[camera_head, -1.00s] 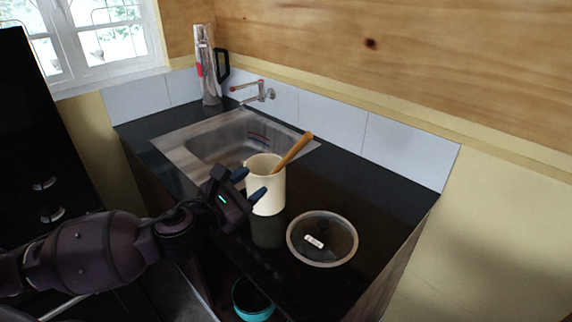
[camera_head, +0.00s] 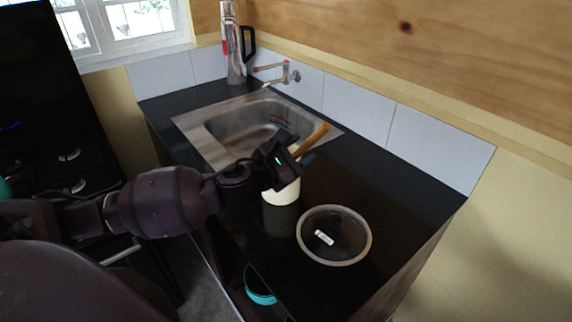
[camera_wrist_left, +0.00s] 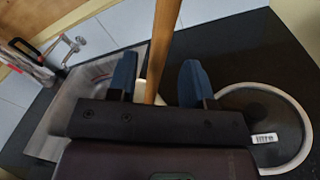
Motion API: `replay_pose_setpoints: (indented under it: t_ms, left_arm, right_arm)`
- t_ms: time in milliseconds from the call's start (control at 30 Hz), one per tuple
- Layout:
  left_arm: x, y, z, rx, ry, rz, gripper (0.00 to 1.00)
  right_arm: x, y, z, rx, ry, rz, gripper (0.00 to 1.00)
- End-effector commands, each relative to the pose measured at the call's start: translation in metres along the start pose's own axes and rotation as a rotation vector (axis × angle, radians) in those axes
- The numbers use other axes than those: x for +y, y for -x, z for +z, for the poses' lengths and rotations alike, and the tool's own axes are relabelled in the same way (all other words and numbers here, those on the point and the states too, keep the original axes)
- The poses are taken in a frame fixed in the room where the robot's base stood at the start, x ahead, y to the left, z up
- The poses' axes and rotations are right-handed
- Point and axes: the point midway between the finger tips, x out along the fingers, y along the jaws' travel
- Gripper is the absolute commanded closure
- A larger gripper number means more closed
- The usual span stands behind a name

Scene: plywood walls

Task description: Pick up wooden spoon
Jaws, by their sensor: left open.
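The wooden spoon (camera_head: 312,140) stands tilted in a cream-coloured pot (camera_head: 281,192) on the black counter, its handle sticking up to the right. In the left wrist view the spoon handle (camera_wrist_left: 162,45) runs between the two blue fingertips of my left gripper (camera_wrist_left: 158,80). The fingers are open, with gaps on both sides of the handle. The spoon's lower end is hidden. My right gripper is not in view.
A glass lid (camera_head: 335,236) lies flat on the counter right of the pot. The steel sink (camera_head: 215,125) with its tap (camera_head: 280,72) is behind, and a steel flask (camera_head: 233,50) stands by the wall. A teal bowl (camera_head: 260,287) sits below the counter. The counter's right end is clear.

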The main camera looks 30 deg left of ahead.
Motion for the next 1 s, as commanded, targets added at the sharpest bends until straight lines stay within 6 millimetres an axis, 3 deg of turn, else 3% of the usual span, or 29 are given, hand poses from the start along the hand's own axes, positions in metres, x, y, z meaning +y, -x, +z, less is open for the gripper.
replay_pose_setpoints:
  t_ms: [333,667,1000]
  left_arm:
    - [0.003,-0.043,-0.002,-0.001,0.001,0.002,0.54]
    - [0.002,-0.050,-0.003,0.000,0.000,0.000,0.54]
    - [0.002,-0.050,-0.003,0.000,0.000,0.000,1.00]
  right_arm:
    - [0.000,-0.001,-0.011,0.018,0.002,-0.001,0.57]
    - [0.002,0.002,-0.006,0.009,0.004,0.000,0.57]
    - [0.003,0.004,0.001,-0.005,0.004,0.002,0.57]
